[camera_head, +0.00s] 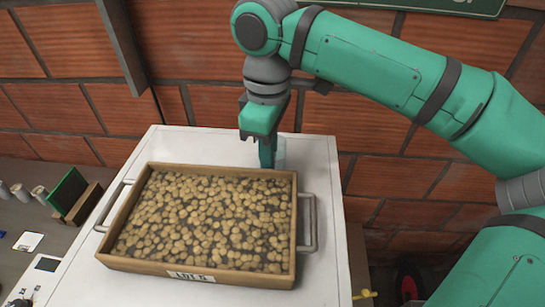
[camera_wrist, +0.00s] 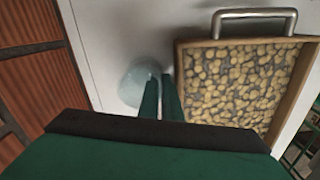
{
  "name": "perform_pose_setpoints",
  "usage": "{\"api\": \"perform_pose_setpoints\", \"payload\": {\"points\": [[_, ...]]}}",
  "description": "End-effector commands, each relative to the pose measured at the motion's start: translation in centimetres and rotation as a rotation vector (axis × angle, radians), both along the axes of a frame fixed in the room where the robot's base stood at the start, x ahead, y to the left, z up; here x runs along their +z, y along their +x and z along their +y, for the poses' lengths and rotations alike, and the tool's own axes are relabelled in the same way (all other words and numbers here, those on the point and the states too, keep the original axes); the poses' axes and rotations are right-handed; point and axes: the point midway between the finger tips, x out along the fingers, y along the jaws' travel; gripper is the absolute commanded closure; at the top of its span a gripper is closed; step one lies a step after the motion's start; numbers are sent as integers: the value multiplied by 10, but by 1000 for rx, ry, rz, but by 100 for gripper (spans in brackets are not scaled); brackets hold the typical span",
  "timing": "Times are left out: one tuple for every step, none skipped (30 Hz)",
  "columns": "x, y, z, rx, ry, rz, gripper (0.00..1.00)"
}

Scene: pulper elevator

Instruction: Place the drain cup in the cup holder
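The drain cup (camera_head: 280,150) is a pale, translucent round cup on the white top behind the tray, partly hidden by my gripper in the head view. In the wrist view the cup (camera_wrist: 136,84) lies just left of the tray. My gripper (camera_head: 267,160) points down at the cup. In the wrist view its two green fingers (camera_wrist: 161,80) are close together with a narrow gap, at the cup's right edge. The left finger overlaps the cup. Whether they grip its wall is unclear. I cannot make out a cup holder.
A wooden tray (camera_head: 200,272) full of beans or cherries, with metal side handles, covers most of the white top (camera_head: 325,200). A brick wall (camera_head: 200,40) stands close behind. At left, a lower counter (camera_head: 18,215) bears small cylinders (camera_head: 20,191) and a green panel (camera_head: 68,190).

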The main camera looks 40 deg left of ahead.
Motion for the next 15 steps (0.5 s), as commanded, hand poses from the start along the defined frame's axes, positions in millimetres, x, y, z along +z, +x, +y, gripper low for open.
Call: {"api": "perform_pose_setpoints", "payload": {"points": [[0, -1, 1, 3, 0, 0, 100], [0, -1, 2, 4, 0, 0, 100], [1, -1, 2, 4, 0, 0, 100], [2, -1, 2, 3, 0, 0, 100], [3, -1, 1, 3, 1, 0, 100], [5, 0, 1, 2, 1, 0, 100], [7, 0, 1, 1, 0, 0, 100], [9, 0, 0, 0, 0, 0, 100], [13, 0, 0, -1, 2, 1, 100], [16, 1, 0, -2, 2, 1, 100], [20, 1, -1, -3, 2, 1, 100], [26, 1, -1, -4, 3, 1, 100], [30, 1, -1, -4, 2, 1, 100], [35, -1, -2, -3, 2, 0, 100], [40, -6, -5, -3, 3, -1, 100]]}}
